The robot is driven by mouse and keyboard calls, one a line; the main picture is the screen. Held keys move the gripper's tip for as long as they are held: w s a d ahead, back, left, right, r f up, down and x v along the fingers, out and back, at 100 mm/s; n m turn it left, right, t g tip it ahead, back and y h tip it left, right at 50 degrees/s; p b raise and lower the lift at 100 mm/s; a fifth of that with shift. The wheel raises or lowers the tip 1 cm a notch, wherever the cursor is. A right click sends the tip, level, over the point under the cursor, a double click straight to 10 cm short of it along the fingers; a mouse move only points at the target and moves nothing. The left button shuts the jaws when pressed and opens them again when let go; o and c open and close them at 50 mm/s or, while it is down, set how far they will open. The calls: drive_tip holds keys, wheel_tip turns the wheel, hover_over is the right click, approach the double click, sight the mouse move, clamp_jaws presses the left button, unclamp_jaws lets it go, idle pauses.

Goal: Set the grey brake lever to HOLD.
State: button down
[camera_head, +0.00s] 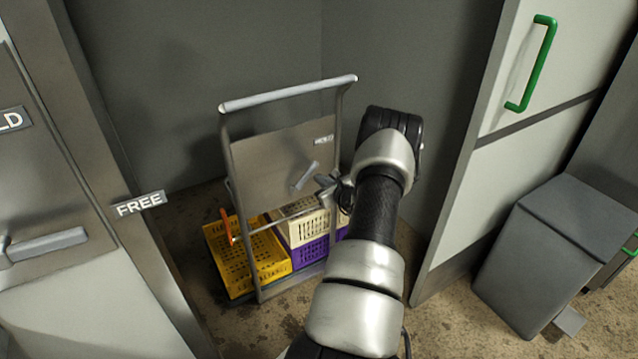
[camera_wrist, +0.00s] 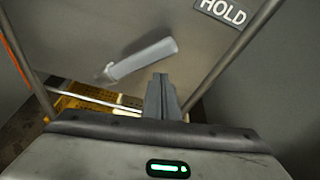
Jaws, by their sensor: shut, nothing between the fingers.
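A grey lever (camera_head: 305,176) is mounted on the flat panel (camera_head: 262,165) of a trolley. In the wrist view the lever (camera_wrist: 145,59) slants up to the right from its lower-left end. A HOLD label (camera_wrist: 223,10) sits above and right of its tip; the label is small in the head view (camera_head: 324,140). My gripper (camera_head: 325,182) is just right of the lever. In the wrist view my gripper (camera_wrist: 158,80) is shut and empty, with its fingertips just below the lever. A small gap shows there; I cannot tell the depth between them.
The trolley has a tubular handle (camera_head: 290,93) and carries yellow (camera_head: 233,285), cream and purple crates. At left, a steel panel has another grey lever (camera_head: 45,245), a cut-off label ending LD (camera_head: 10,119) and a FREE label (camera_head: 140,204). A green-handled door (camera_head: 535,62) and grey bin (camera_head: 555,250) stand right.

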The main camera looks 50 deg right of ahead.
drive_tip(key=s+a+p, duration=0.2)
drive_tip(key=s+a, duration=0.1)
drive_tip(key=s, duration=0.6)
drive_tip(key=shift+s+a+r, duration=0.2)
drive_tip(key=shift+a, duration=0.15)
